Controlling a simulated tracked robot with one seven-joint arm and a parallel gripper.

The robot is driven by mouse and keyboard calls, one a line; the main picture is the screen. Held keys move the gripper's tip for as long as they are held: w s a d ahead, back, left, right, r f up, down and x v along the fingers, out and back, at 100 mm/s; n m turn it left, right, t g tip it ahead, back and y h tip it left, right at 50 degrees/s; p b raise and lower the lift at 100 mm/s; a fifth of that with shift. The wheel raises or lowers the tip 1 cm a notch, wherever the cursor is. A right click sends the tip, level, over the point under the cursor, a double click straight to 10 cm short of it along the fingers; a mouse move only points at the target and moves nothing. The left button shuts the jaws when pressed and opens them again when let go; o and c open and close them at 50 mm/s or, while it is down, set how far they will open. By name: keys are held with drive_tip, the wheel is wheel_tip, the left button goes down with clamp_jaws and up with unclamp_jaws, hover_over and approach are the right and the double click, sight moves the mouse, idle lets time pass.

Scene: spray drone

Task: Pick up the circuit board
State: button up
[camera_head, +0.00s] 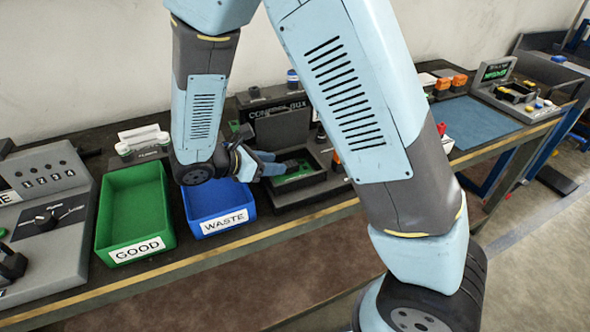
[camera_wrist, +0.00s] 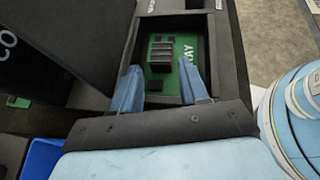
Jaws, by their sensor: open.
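The green circuit board (camera_wrist: 160,82) lies in the dark control box (camera_wrist: 231,70), with a dark ribbed block on it. In the head view the board (camera_head: 293,179) shows as a green patch inside the box, partly hidden by my arm. My gripper (camera_wrist: 162,90) is open, its two blue fingers on either side of the board's near part in the wrist view. In the head view my gripper (camera_head: 272,162) points right, towards the board. I cannot tell whether the fingers touch the board.
A green GOOD bin (camera_head: 106,216) and a blue WASTE bin (camera_head: 190,205) stand left of the box, both seemingly empty. A grey control panel (camera_head: 70,240) is at far left.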

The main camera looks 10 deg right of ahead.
sight(289, 163)
drive_tip(key=x, duration=0.5)
drive_tip(key=shift+w, duration=0.1)
drive_tip(key=c, duration=0.8)
drive_tip(key=shift+r, duration=0.1)
